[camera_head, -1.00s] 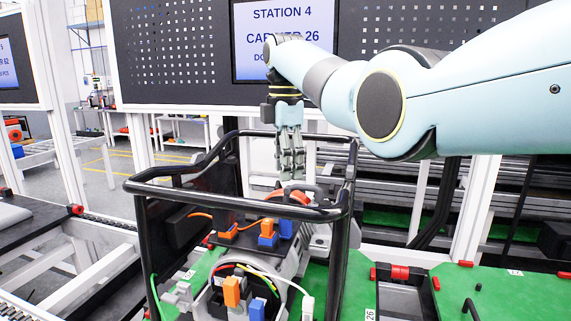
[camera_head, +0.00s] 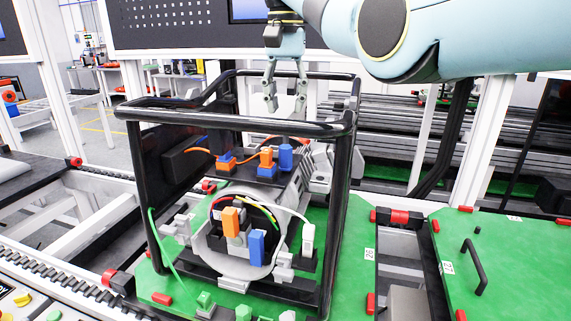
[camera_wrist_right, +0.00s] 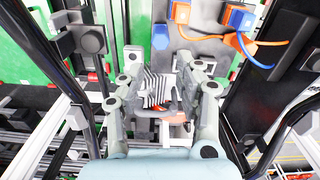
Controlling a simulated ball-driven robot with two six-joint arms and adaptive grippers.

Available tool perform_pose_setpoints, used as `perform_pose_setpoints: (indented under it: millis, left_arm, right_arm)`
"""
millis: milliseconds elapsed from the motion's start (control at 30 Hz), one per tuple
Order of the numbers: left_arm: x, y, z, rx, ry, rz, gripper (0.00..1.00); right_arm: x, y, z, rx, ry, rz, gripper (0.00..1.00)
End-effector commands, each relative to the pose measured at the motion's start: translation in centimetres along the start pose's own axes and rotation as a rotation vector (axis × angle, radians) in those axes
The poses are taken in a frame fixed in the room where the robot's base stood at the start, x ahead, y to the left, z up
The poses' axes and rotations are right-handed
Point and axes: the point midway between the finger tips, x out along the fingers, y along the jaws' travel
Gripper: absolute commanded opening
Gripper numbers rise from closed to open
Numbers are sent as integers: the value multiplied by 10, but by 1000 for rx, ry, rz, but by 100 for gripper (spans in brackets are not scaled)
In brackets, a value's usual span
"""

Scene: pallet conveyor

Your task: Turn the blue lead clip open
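The dark-framed machine (camera_head: 240,127) stands on a green pallet. On its top are a blue clip on an orange base (camera_head: 226,157), an orange clip on a blue base (camera_head: 266,157) and a plain blue block (camera_head: 286,157). A taller blue clip (camera_head: 257,248) stands on the front face beside an orange one (camera_head: 231,221). I cannot tell which blue piece is the lead clip. My right gripper (camera_head: 286,103) is open and empty above the frame's rear part. In the right wrist view its spread fingers (camera_wrist_right: 168,62) show with the blue block (camera_wrist_right: 160,37) ahead. My left gripper is out of view.
The frame's black bars rise around the machine. A loose green lead (camera_head: 160,245) hangs at its left. A second green pallet (camera_head: 520,265) with a black handle (camera_head: 474,267) is at the right. Rails and rollers run at the left.

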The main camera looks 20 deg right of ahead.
Motion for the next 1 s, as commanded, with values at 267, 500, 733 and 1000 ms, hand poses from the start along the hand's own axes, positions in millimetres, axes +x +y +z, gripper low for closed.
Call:
perform_pose_setpoints:
  millis: [267,500,733,1000]
  left_arm:
    - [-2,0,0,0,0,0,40]
    - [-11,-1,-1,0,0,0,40]
    - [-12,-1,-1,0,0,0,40]
    - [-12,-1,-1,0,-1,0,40]
  right_arm:
    - [27,0,-1,-3,2,-1,35]
    - [75,0,-1,-4,2,-1,35]
    - [105,-1,-1,-4,4,-2,35]
    - [110,-1,-2,-4,6,-3,35]
